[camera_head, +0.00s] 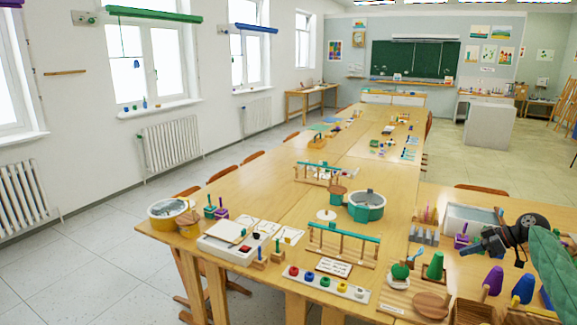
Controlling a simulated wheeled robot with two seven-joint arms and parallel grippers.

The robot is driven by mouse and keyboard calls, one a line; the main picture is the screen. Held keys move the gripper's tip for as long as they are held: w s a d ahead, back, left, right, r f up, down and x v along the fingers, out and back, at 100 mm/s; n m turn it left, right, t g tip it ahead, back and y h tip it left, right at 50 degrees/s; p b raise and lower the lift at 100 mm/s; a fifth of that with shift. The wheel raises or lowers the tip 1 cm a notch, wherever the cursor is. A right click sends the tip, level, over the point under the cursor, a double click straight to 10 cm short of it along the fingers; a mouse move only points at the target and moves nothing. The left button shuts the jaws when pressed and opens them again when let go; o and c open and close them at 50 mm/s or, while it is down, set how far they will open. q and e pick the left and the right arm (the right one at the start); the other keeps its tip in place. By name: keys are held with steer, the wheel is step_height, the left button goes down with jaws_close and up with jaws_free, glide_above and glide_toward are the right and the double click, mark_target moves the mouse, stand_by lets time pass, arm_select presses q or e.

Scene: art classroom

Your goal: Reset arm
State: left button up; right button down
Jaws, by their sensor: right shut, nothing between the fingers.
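My right gripper (468,249) is black and shows at the right of the head view, reaching in from the right edge. It points left and is shut with nothing in it. It appears over the right part of the long wooden table (205,218), in front of a white tray (472,222). I cannot tell its exact height above the table. A purple block (461,241) shows beside its tips. My left gripper is not in view.
The near table holds a green round tub (366,206), a yellow tub (167,211), a wooden rack with a green bar (343,238), a green cone (435,266) and a white strip with coloured knobs (325,284).

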steer(key=s+a+f+m+h, duration=0.25)
steer(key=s+a+f, duration=0.2)
steer(key=a, duration=0.45)
steer(key=s+a+f+m+t+h, duration=0.1)
steer(key=s+a+f+m+h, duration=0.1)
steer(key=s+a+f+h, duration=0.5)
steer(key=s+a+f+m+h, duration=0.15)
steer(key=a+f, duration=0.25)
steer(key=a, duration=0.7)
steer(key=s+a+f+g+y, duration=0.1)
steer(key=s+a+f, duration=0.5)
steer(key=s, duration=0.5)
steer(key=s+a+f+m+g+y, duration=0.1)
steer(key=s+a+f, duration=0.5)
steer(key=s, duration=0.6)
steer(key=s+a+f+g+y, duration=0.1)
steer(key=s+a+f+g, duration=0.2)
steer(key=s+a+f, duration=0.4)
steer(key=s+a, duration=0.2)
steer(key=s, duration=0.2)
steer(key=shift+s+a+y, duration=0.15)
steer(key=shift+y, duration=0.15)
